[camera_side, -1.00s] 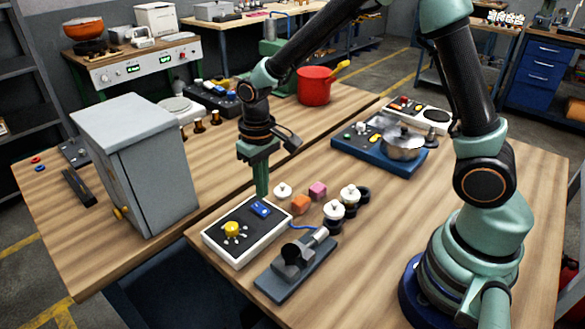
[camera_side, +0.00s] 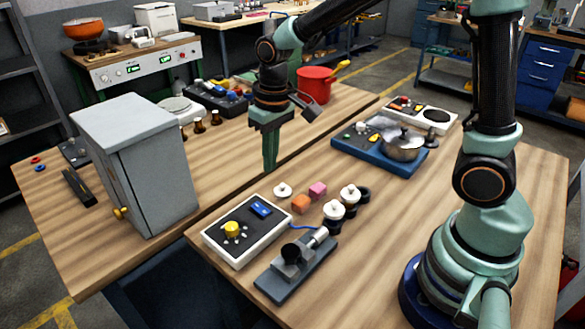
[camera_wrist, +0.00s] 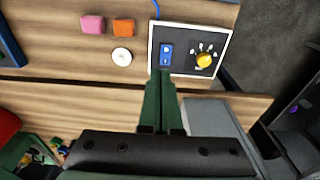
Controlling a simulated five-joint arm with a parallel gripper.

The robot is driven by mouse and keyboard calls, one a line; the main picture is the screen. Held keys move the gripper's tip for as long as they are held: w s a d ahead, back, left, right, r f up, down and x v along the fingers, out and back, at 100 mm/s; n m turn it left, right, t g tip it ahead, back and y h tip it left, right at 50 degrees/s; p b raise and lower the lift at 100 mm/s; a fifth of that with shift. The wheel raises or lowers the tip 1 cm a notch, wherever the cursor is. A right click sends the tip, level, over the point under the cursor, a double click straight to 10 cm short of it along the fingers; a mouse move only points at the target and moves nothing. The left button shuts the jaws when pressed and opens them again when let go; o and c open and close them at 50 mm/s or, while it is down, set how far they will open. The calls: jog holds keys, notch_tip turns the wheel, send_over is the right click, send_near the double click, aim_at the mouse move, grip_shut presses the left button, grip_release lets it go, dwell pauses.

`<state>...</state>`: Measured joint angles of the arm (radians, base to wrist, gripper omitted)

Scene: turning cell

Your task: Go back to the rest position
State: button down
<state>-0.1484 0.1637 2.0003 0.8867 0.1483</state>
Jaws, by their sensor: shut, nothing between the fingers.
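My gripper (camera_side: 269,165) is shut and empty. In the side view it hangs above the table, behind the control box, with clear air between its tips and the box. The control box (camera_side: 222,252) has a white rim, a yellow knob (camera_side: 232,229) and a blue rocker switch (camera_side: 261,209). In the wrist view my gripper (camera_wrist: 162,75) points toward the blue switch (camera_wrist: 166,54), and the yellow knob (camera_wrist: 204,60) shows to its right.
A grey cabinet (camera_side: 150,180) stands left of my gripper. An orange block (camera_side: 300,204), a pink block (camera_side: 318,190) and white discs lie right of the box. A dark clamp fixture (camera_side: 295,265) sits in front. A pot (camera_side: 403,146) and a red pot (camera_side: 314,87) stand farther back.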

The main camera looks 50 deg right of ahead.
jog(key=s+d+r+t, duration=0.4)
jog(key=s+d+r, duration=0.1)
jog(key=s+r, duration=0.4)
jog(key=shift+s+d+r+t, duration=0.3)
jog(key=shift+s+d+r, duration=0.1)
jog(key=shift+s, duration=0.1)
dwell(2.6)
